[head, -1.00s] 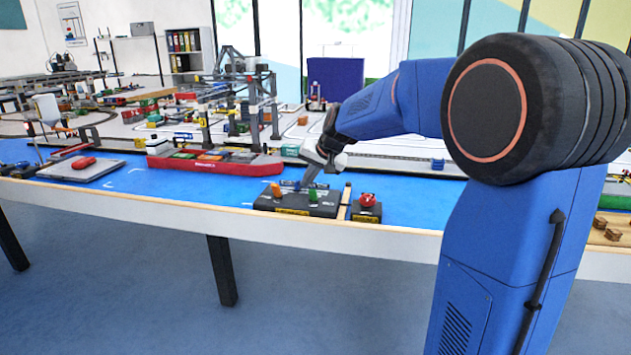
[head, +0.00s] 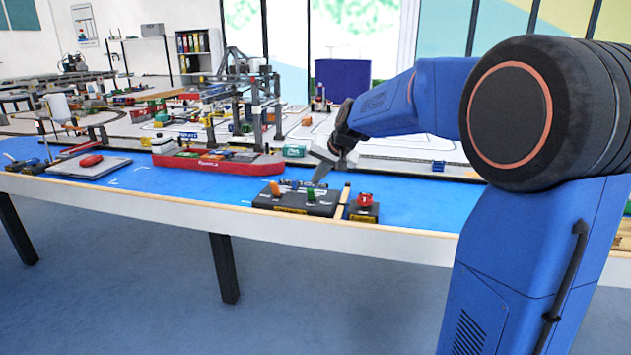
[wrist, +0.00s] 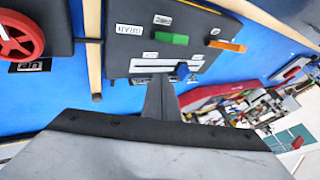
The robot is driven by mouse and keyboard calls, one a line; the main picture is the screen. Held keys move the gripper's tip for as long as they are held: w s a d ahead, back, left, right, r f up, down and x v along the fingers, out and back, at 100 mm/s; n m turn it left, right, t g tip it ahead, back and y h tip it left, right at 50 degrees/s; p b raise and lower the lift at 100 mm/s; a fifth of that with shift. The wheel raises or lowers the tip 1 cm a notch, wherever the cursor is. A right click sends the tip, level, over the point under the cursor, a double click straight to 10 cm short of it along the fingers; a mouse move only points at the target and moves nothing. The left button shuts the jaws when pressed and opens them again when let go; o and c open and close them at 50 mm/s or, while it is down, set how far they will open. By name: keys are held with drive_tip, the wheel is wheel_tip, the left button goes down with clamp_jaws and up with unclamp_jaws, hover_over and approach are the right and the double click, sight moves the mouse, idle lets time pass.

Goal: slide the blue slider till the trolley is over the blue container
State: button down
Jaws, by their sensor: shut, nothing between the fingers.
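The dark control box (head: 300,206) lies on the blue table top. In the wrist view its panel (wrist: 125,70) shows a white slot (wrist: 150,65) with the small blue slider (wrist: 182,70) at the slot's right end. A green control (wrist: 172,38) and an orange control (wrist: 228,46) sit beyond the slot. My gripper (wrist: 160,84) is shut and empty; its tip is at the slot's near side, left of the blue slider, and I cannot tell if they touch. In the head view my gripper (head: 319,180) is low over the box. The crane (head: 245,90) stands behind; its trolley and the blue container are too small to tell.
A red ship (head: 215,165) with several containers lies behind and left of the box. A wooden strip (head: 342,203) and a box with a red knob (head: 364,202) stand close at right.

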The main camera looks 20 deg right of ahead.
drive_tip(key=v, duration=0.8)
drive_tip(key=shift+d+r, duration=0.1)
drive_tip(key=shift+d, duration=0.05)
idle(2.1)
